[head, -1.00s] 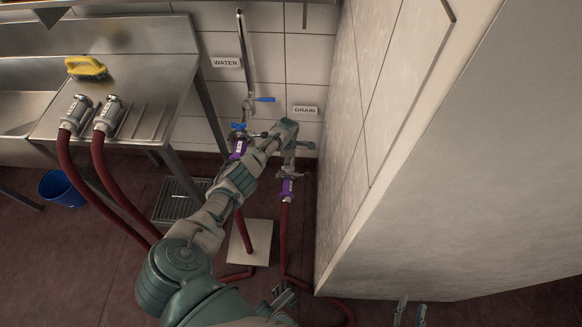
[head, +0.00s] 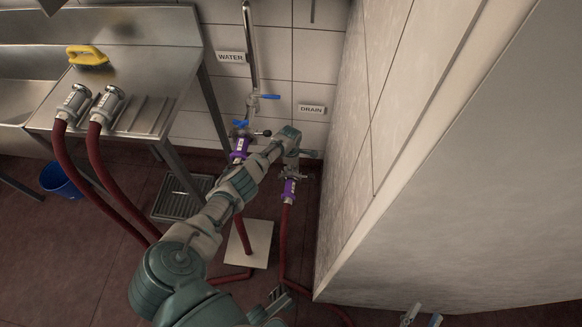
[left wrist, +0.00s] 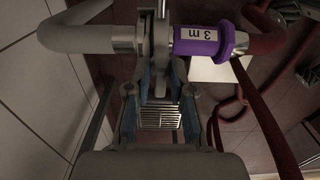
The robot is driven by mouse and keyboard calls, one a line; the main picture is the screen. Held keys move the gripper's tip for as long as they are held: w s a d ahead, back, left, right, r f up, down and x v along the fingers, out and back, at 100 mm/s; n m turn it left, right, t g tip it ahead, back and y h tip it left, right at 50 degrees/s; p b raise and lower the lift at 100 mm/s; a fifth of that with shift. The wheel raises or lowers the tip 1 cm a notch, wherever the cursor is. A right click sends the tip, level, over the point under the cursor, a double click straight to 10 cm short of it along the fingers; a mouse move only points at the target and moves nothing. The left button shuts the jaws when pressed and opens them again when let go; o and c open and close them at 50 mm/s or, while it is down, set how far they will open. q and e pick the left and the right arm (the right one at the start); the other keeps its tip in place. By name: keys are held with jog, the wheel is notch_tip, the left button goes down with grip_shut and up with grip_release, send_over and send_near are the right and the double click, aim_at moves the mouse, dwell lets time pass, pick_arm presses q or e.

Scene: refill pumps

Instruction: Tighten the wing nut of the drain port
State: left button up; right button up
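The drain port has a purple-banded hose coupling (head: 289,190) below the DRAIN sign (head: 311,109); the "3 m" purple coupling (left wrist: 203,41) shows close in the left wrist view. A grey clamp (left wrist: 158,45) joins it to the metal pipe (left wrist: 85,38). My left gripper (head: 291,160) is at the drain port. In the left wrist view, its blue-padded fingers (left wrist: 160,105) are apart, with the clamp's lower part between them.
The water port's purple coupling (head: 241,148) and blue-handled valve (head: 265,97) are left of the drain. A pale wall (head: 350,190) stands close on the right. Red hoses (head: 284,240) run to the floor.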

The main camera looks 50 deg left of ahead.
pick_arm(q)
grip_shut()
